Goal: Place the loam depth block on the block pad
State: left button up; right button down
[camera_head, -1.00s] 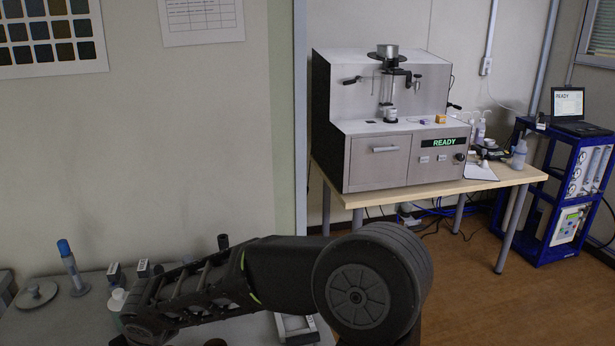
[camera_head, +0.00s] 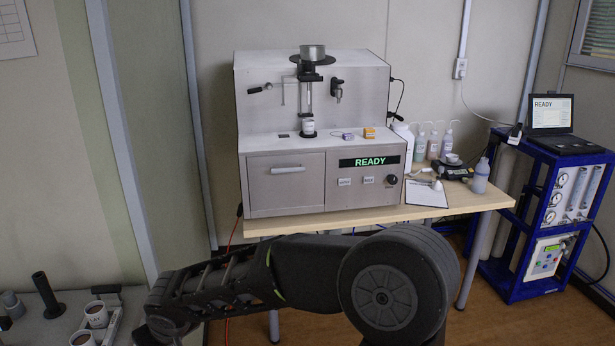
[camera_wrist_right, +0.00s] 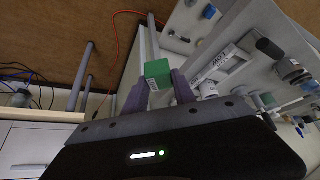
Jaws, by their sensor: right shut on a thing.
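My right gripper (camera_wrist_right: 158,86) is shut on a green block (camera_wrist_right: 158,69) with a white label, too small to read; I take it to be the loam depth block. The block is held in the air between the two fingertips. In the head view my right arm crosses the bottom, and its gripper and the block are out of sight there. The analyser (camera_head: 285,180) stands on a wooden table, with a small dark square (camera_head: 283,135), possibly the block pad, on its ledge. My left gripper is not in view.
A white cup (camera_head: 308,127) stands on the ledge under the analyser's tube. Bottles (camera_head: 433,143) and a clipboard (camera_head: 427,193) are on the table (camera_head: 480,203) at right. A blue cart (camera_head: 545,205) stands beyond. A grey bench with labelled cups (camera_head: 96,314) is at lower left.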

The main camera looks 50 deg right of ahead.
aim_at(283, 136)
jog(key=i+l, duration=0.15)
jog(key=l, duration=0.25)
jog(key=i+l, duration=0.15)
jog(key=l, duration=0.25)
jog(key=i+l, duration=0.15)
jog(key=l, duration=0.25)
jog(key=i+l, duration=0.1)
jog(key=l, duration=0.3)
jog(key=i+l, duration=0.15)
jog(key=l, duration=0.25)
jog(key=i+l, duration=0.35)
